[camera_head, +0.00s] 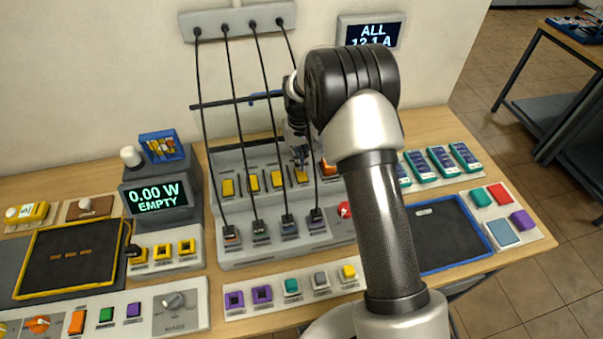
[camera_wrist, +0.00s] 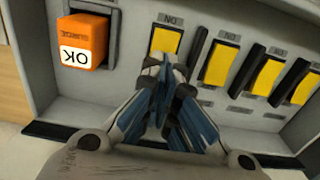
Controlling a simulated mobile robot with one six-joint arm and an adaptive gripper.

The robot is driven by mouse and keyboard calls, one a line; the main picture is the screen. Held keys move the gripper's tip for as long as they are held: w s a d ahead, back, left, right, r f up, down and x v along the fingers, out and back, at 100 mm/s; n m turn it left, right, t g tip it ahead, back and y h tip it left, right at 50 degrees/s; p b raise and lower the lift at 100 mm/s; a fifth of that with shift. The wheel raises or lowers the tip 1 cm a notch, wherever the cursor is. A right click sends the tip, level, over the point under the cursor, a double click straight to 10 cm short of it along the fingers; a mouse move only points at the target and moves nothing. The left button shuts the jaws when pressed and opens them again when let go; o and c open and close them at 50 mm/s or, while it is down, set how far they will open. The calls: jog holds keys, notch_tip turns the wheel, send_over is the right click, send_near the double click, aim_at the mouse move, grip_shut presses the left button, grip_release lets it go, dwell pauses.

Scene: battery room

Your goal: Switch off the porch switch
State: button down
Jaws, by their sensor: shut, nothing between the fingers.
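A grey panel (camera_head: 262,158) carries a row of yellow rocker switches. My gripper (camera_head: 301,163) is shut and empty, at the yellow switch (camera_head: 300,176) closest to the orange block. In the wrist view my fingertips (camera_wrist: 163,62) are at the lower edge of that yellow switch (camera_wrist: 166,40); I cannot tell whether they touch it. The other yellow switches (camera_wrist: 221,65) (camera_wrist: 266,77) stand to its right there. Upside-down "ON" marks show above some switches. The labels below are too small to read, so I cannot tell which switch is porch.
An orange block (camera_wrist: 82,40) marked OK sticks out beside the switch. Black cables (camera_head: 237,130) hang in front of the panel down to plugs (camera_head: 288,225). A display (camera_head: 158,197) reads 0.00 W EMPTY. More buttons (camera_head: 291,286) line the bench front.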

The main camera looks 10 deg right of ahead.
jog(key=shift+f+b, duration=0.55)
jog(key=shift+f, duration=0.5)
dwell(0.4)
jog(key=shift+s, duration=0.1)
jog(key=shift+r+p, duration=2.25)
jog(key=shift+r, duration=1.3)
